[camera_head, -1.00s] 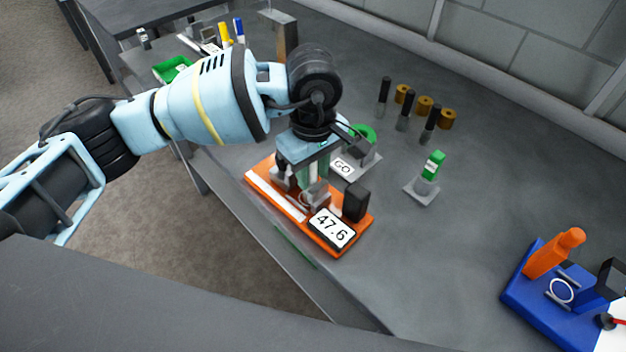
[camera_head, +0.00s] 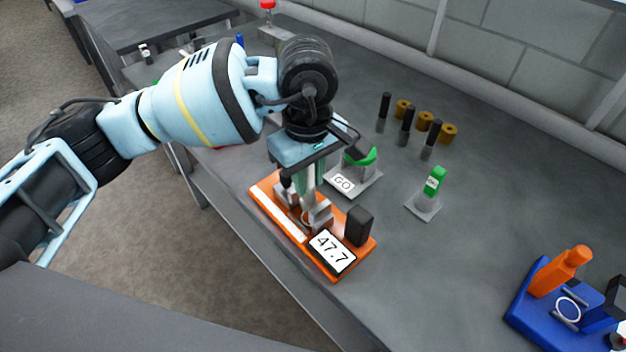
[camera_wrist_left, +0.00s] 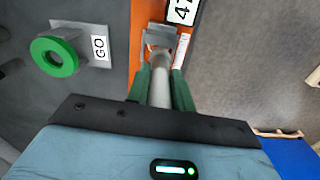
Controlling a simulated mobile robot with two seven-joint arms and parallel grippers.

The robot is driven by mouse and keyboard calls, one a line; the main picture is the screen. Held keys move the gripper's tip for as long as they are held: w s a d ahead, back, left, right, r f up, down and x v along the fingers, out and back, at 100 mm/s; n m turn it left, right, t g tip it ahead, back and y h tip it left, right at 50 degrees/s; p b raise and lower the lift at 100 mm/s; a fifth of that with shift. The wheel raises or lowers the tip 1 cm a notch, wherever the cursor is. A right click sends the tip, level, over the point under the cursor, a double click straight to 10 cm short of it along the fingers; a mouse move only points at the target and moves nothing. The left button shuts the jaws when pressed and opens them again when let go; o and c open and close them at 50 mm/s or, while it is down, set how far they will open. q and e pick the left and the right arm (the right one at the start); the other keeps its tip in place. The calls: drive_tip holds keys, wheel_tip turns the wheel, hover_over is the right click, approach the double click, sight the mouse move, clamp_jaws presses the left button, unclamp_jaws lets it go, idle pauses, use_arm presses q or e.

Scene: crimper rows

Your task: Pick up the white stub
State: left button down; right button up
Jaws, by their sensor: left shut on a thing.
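My left gripper (camera_head: 309,184) is over the orange gauge base (camera_head: 264,203), pointing down. In the left wrist view its green fingers (camera_wrist_left: 161,92) are shut on a pale grey-white cylinder, the white stub (camera_wrist_left: 160,88). The stub's far end reaches toward a grey metal block (camera_wrist_left: 160,38) on the orange base. I cannot tell whether the stub touches the base. The base's display (camera_head: 332,252) reads 47.7. My right gripper is not in view.
A GO block with a green ring (camera_head: 360,158) stands just behind the gripper. A grey stand with a green-topped piece (camera_head: 433,184) is to the right. Black pins (camera_head: 405,124) and brass cylinders (camera_head: 425,121) stand farther back. A blue fixture (camera_head: 540,318) is at the right. The table's middle right is clear.

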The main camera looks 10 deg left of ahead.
use_arm(q)
drive_tip(key=s+a+r+b, duration=0.1)
drive_tip(key=s+a, duration=0.6)
drive_tip(key=s, duration=0.6)
drive_tip(key=shift+a, duration=0.4)
drive_tip(key=shift+w+r, duration=0.15)
